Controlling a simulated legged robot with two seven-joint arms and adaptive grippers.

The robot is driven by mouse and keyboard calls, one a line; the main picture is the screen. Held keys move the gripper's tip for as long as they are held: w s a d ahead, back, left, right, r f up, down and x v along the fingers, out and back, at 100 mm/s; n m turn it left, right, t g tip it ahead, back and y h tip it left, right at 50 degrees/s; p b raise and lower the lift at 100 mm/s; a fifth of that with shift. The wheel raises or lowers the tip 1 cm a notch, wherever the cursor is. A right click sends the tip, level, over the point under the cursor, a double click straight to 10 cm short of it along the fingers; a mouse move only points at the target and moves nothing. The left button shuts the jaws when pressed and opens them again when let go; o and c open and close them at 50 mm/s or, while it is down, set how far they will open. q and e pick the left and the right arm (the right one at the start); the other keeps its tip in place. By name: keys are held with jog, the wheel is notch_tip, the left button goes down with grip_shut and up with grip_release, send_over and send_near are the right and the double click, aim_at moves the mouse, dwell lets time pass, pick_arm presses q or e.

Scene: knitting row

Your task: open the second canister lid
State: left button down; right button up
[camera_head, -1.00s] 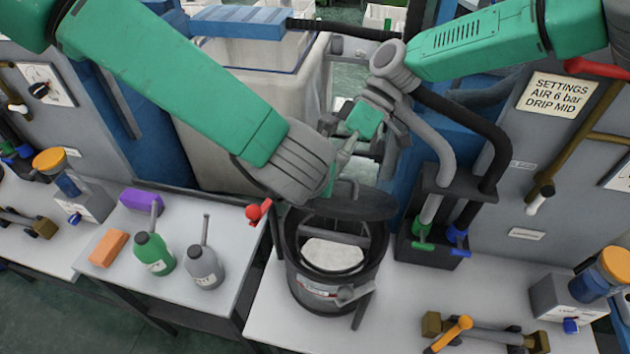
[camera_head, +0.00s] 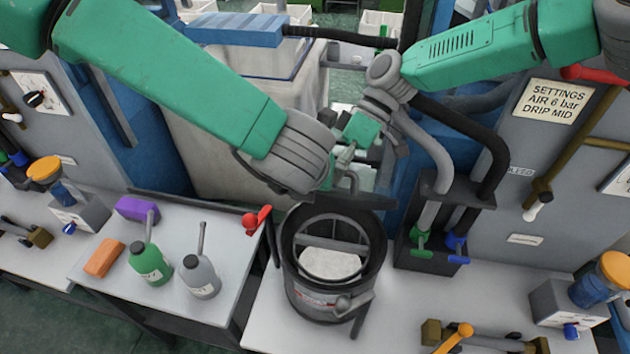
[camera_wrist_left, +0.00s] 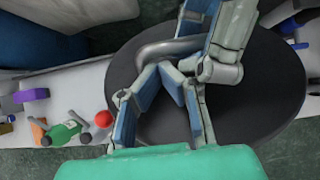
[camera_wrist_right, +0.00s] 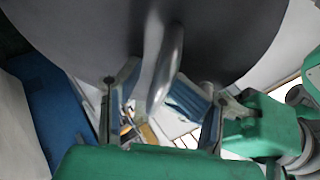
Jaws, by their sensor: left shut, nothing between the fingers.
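The canister (camera_head: 313,292) stands at the front of the table with its mouth uncovered and pale contents showing. Its dark round lid (camera_head: 352,202) is raised behind the mouth, seen nearly edge-on; its broad face fills much of the left wrist view (camera_wrist_left: 255,100) and shows in the right wrist view (camera_wrist_right: 80,30). A grey curved handle (camera_wrist_left: 158,50) stands on it. My left gripper (camera_wrist_left: 165,72) is shut and empty beside the handle. My right gripper (camera_wrist_right: 157,80) has its fingers on either side of the handle (camera_wrist_right: 170,60); whether they clamp it is unclear.
A red-knobbed lever (camera_head: 252,221) is left of the canister. A dark holder with hoses (camera_head: 425,258) stands close on its right.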

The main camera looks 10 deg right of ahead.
pick_arm(q)
jog(key=shift+s+d+f, duration=0.1)
pick_arm(e)
jog(key=shift+d+r, duration=0.1)
jog(key=shift+r, duration=0.05)
jog(key=shift+w+r, duration=0.1)
